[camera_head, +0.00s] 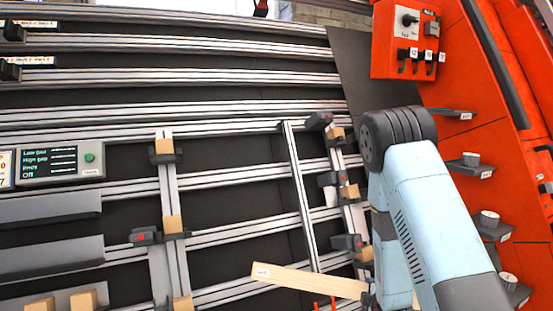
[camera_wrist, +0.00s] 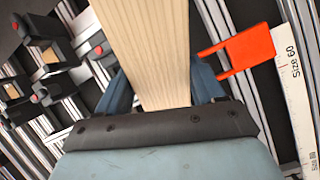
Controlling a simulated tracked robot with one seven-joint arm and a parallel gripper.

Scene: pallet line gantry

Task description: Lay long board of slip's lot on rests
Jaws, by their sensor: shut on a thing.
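A long pale wooden board (camera_head: 310,281) with a small label at its left end extends leftward from my gripper (camera_head: 370,296), low in the head view. In the wrist view the board (camera_wrist: 148,45) runs up between the two blue fingers of my gripper (camera_wrist: 163,88), which is shut on it. The board is over the aluminium rails; its height above them is unclear. Its right part is hidden by my arm. Wooden blocks with dark fixtures, which may be the rests, stand on the left upright rail (camera_head: 171,205) and the right upright rail (camera_head: 345,195).
A display box (camera_head: 60,163) stands at left, above two grey bars (camera_head: 50,256). Loose wooden blocks (camera_head: 85,300) lie at bottom left. An orange panel (camera_head: 460,150) with small shelves is at right. In the wrist view, a red fork (camera_wrist: 245,50) and a Size 60 scale (camera_wrist: 297,90) are right of the board.

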